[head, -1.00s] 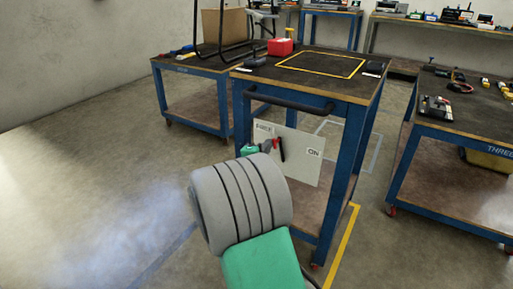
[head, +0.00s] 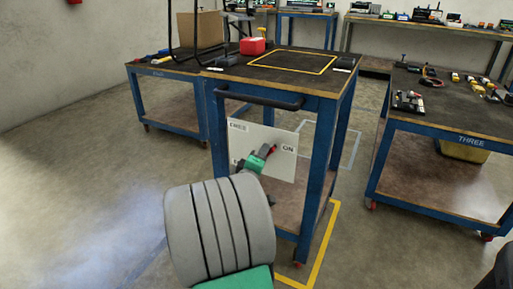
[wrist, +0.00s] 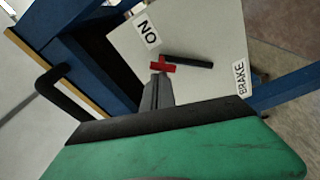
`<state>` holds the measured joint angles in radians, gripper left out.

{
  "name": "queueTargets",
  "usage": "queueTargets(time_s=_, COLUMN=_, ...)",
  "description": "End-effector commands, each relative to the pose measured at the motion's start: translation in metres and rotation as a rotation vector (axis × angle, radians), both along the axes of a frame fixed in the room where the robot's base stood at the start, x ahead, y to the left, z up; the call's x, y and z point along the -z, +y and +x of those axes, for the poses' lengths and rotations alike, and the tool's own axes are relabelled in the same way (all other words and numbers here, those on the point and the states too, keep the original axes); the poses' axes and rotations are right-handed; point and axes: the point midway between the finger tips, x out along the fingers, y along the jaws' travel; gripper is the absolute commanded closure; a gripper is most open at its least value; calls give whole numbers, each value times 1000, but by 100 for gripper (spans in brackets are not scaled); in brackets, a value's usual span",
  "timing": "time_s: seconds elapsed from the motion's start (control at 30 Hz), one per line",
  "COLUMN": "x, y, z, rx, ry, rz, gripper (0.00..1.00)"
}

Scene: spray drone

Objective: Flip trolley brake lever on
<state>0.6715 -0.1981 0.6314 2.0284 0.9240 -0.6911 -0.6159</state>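The blue trolley (head: 285,104) carries a pale panel (head: 240,150) on its front, with an ON label (head: 288,148) at the right. A BRAKE label (wrist: 240,78) shows in the wrist view. The brake lever has a red part (wrist: 165,67) and a black bar (wrist: 195,62). In the head view only some red (head: 273,149) shows beside my gripper (head: 265,151). In the wrist view my gripper (wrist: 158,78) has its dark fingers together, tips just at the red part. I cannot tell whether they touch it.
A dark handle bar (head: 262,98) juts from the trolley's front above the panel. Another trolley (head: 455,135) marked THREE stands at the right. The floor at left is clear.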

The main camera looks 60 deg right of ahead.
Motion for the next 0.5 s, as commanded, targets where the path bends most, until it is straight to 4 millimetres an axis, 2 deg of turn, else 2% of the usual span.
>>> queueTargets(time_s=0.5, x=13, y=-2, z=-18, rx=1, ry=1, rz=1, gripper=100)
